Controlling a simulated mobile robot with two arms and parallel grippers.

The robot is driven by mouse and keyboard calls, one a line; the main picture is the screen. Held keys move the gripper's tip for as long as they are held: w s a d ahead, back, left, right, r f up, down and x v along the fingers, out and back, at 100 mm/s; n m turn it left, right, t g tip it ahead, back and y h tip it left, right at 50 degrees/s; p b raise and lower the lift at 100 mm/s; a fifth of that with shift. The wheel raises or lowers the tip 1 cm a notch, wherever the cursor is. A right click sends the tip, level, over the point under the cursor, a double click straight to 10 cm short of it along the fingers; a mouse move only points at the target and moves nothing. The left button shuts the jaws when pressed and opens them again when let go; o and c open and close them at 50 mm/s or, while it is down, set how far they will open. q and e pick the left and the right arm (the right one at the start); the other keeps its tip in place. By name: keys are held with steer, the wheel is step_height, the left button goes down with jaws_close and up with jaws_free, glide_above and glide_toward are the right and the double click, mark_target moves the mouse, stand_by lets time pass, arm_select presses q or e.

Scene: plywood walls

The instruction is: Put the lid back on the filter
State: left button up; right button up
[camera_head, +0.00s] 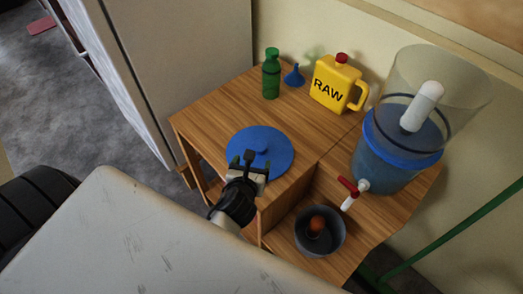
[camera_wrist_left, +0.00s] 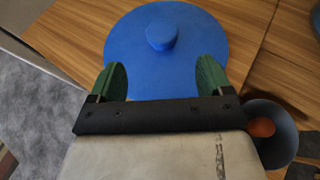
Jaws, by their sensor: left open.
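The round blue lid (camera_head: 279,147) with a small knob lies flat on the wooden cabinet top. The filter (camera_head: 385,165) stands at the right, with a blue lower part, a clear upper part open at the top, a white cartridge (camera_head: 424,103) inside and a red-handled tap. My left gripper (camera_head: 256,162) is at the lid's near edge. In the left wrist view, the open green fingers (camera_wrist_left: 161,76) are either side of the lid's near part, and the knob (camera_wrist_left: 161,36) lies beyond them. Nothing is held. My right gripper is not in view.
A green bottle (camera_head: 271,76), a blue funnel (camera_head: 294,76) and a yellow RAW jug (camera_head: 337,84) stand at the back of the cabinet. A dark bowl (camera_head: 336,243) with an orange-brown thing sits below the tap on a lower shelf.

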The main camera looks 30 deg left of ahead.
mark_target(259, 148)
arm_select(q)
steer(key=x, duration=0.8)
steer(key=shift+w+d+f, duration=0.1)
steer(key=shift+w+f, duration=0.1)
steer(key=shift+w, duration=0.15)
steer(key=shift+r, duration=0.1)
steer(key=c, duration=1.1)
